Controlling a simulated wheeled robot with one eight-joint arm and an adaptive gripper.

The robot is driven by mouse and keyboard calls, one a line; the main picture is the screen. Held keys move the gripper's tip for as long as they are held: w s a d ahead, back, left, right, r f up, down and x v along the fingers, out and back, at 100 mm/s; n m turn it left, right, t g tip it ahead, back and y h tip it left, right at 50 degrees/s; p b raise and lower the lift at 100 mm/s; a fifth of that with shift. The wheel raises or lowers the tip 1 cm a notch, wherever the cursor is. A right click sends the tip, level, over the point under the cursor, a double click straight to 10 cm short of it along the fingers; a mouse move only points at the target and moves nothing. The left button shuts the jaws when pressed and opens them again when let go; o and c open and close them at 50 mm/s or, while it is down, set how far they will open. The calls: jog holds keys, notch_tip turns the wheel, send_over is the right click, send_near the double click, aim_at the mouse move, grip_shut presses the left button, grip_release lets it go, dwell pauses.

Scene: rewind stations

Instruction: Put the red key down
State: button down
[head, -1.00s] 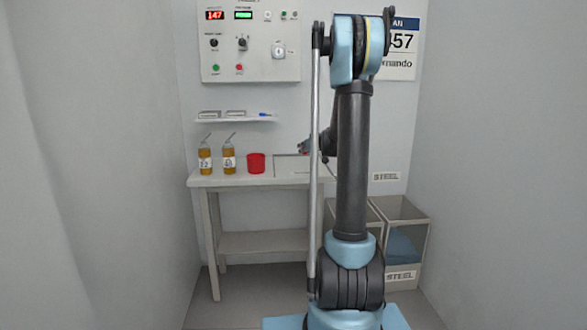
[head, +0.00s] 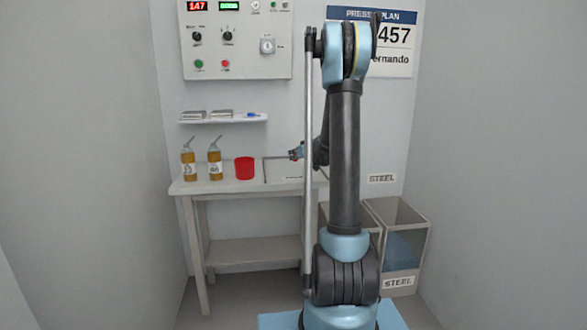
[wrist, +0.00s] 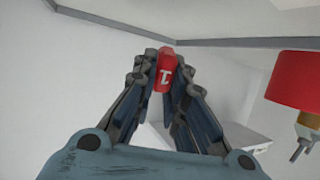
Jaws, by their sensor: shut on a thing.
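The red key (wrist: 165,72) has a red head with a white mark on it. It sits between the fingertips of my gripper (wrist: 164,66) in the wrist view, and the fingers are shut on it. In the head view my gripper (head: 294,153) is small and partly hidden by my own arm. It is over the back of the bench (head: 215,186), to the right of the red cup (head: 245,169). The key is too small to make out clearly there. I cannot tell whether it touches anything below.
A thin-rimmed area (head: 280,182) lies on the bench. Two amber bottles (head: 188,164) (head: 215,164) stand left of the cup. A shelf (head: 222,119) and control panel (head: 236,45) are on the wall above. Bins (head: 397,240) stand at the right.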

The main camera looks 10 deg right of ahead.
aim_at(294, 172)
jog(key=shift+a+f, duration=0.15)
jog(key=shift+f, duration=2.3)
jog(key=c, duration=1.6)
grip_release()
jog(key=shift+c, duration=0.2)
